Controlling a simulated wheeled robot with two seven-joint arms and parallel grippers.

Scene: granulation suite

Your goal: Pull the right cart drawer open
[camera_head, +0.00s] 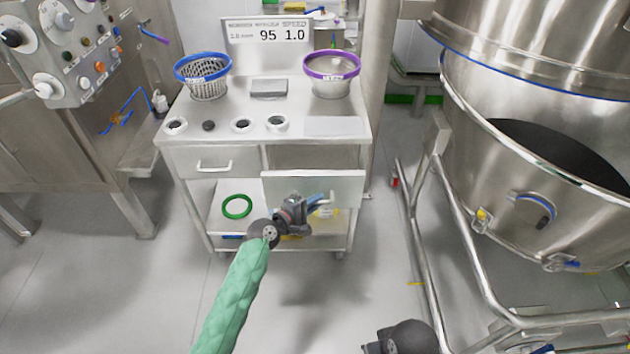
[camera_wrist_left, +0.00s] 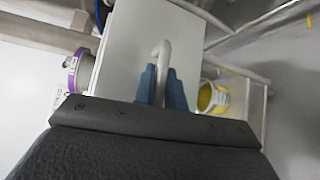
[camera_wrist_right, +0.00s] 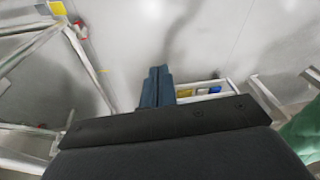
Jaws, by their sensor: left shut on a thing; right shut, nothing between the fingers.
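The right cart drawer (camera_head: 335,186) stands out from the cart (camera_head: 340,128), with a gap showing behind its top edge. My left gripper (camera_head: 316,200) is at the drawer's front and hides its handle in the head view. In the left wrist view, the blue fingers (camera_wrist_left: 162,90) are shut on the pale curved handle (camera_wrist_left: 163,52) of the drawer's front panel (camera_wrist_left: 135,40). My right gripper's fingers (camera_wrist_right: 158,86) are shut and empty, over bare floor in the right wrist view. Part of my right wrist shows at the head view's bottom edge.
The left drawer (camera_head: 213,162) is closed. A blue-rimmed basket (camera_head: 205,88) and a purple-rimmed bowl (camera_head: 332,82) stand on the cart top. A green ring (camera_head: 237,206) lies on the lower shelf. A large steel vessel (camera_head: 535,175) on a tube frame stands at right. Floor before the cart is clear.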

